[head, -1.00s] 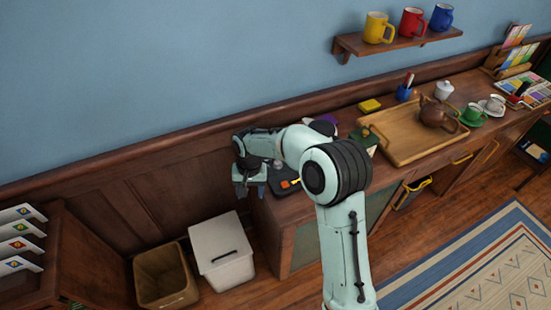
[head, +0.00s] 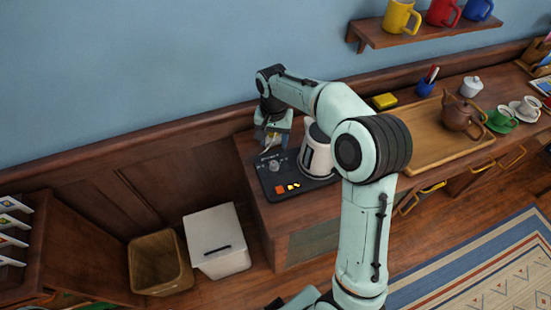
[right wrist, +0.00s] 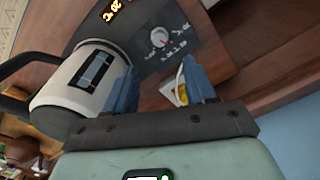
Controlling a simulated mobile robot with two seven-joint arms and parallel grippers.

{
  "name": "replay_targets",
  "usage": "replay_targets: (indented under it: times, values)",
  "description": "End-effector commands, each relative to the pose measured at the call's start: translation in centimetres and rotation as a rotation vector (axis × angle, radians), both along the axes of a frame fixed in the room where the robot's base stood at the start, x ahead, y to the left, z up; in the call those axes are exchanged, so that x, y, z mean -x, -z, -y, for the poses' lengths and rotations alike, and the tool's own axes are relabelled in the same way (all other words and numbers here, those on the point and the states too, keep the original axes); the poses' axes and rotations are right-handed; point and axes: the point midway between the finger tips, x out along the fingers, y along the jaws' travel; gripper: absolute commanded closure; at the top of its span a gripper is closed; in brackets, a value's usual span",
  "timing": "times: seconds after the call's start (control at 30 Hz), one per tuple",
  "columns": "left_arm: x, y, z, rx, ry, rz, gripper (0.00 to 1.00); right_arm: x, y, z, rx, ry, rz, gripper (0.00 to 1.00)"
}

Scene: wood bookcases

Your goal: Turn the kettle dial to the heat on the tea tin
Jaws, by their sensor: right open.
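The white kettle (head: 316,158) stands on its black base (head: 266,186), partly behind my right arm. The grey dial (head: 273,165) is on the base's panel, near lit orange marks. I cannot make out the tea tin. My left gripper is not in view.
A white-yellow item (right wrist: 179,88) lies beyond the fingers in the wrist view. A wooden tray (head: 428,137) with a brown teapot (head: 461,114) is at right. A white lidded bin (head: 216,242) and an open brown bin (head: 160,264) stand below left.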

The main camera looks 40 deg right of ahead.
Motion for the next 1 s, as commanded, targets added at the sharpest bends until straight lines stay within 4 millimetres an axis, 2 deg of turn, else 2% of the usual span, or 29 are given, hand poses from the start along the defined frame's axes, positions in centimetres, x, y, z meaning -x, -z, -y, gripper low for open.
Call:
replay_targets:
  times: [0.03, 0.3, 0.5, 0.7, 0.97, 1.0]
  values:
    - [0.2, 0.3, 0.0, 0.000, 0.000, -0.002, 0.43, 0.2, 1.3, 0.0, 0.000, 0.000, -0.007, 0.45]
    - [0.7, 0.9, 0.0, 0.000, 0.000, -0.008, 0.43, 0.2, 7.1, 0.0, -0.001, 0.000, -0.008, 0.45]
    - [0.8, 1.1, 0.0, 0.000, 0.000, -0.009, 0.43, 0.1, 10.2, 0.0, 0.000, 0.000, -0.004, 0.45]
    - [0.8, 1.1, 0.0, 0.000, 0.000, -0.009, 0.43, 0.0, 11.5, 0.0, -0.001, 0.000, -0.002, 0.45]
    - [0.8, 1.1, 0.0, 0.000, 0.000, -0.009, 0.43, 0.0, 11.6, 0.0, 0.000, 0.000, -0.001, 0.45]
    - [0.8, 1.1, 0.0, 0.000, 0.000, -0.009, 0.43, 0.0, 11.6, 0.0, 0.000, 0.000, -0.001, 0.48]
